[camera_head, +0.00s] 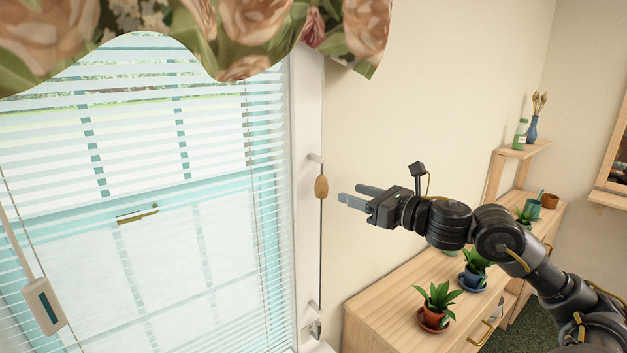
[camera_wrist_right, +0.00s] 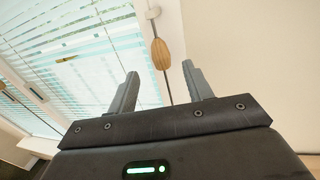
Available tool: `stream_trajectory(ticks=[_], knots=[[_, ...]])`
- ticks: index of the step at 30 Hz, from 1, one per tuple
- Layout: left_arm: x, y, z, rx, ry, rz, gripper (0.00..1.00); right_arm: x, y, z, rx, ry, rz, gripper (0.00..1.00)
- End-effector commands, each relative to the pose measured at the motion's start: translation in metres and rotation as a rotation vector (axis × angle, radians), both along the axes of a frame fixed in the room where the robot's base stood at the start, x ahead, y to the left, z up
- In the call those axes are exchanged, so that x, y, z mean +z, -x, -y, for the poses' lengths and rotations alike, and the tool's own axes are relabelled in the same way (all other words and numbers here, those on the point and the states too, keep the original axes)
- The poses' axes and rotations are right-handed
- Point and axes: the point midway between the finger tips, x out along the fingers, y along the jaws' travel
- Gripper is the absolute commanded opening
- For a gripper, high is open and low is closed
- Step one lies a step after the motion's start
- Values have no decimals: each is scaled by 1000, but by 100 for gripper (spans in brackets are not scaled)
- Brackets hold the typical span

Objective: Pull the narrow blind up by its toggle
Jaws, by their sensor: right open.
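The narrow blind's wooden toggle (camera_head: 321,187) hangs on a thin cord (camera_head: 321,250) along the white window frame's right side. The slatted blind (camera_head: 150,170) covers the window and hangs down over it. My right gripper (camera_head: 350,196) is open and empty, just right of the toggle, with its fingers pointing left at it. In the right wrist view the toggle (camera_wrist_right: 161,54) shows beyond and between the two open fingertips (camera_wrist_right: 160,70), not touching them. My left gripper is not in view.
A floral valance (camera_head: 240,35) hangs over the window top. A white box-like handle (camera_head: 43,305) hangs at the lower left. A wooden cabinet (camera_head: 385,295) with potted plants (camera_head: 437,304) stands below my right arm. The wall right of the cord is bare.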

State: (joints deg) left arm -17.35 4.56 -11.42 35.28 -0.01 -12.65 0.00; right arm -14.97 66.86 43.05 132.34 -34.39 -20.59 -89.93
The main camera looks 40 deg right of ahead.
Motion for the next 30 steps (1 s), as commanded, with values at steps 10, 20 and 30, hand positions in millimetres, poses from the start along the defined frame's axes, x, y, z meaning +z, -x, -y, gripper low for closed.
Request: stream_trajectory(ticks=[10,20,30], knots=[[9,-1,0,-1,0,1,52,3,-23,-4,1,1,-1,50],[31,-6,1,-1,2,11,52,6,-60,-9,-4,-4,3,50],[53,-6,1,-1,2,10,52,4,-95,-15,-4,-4,2,50]])
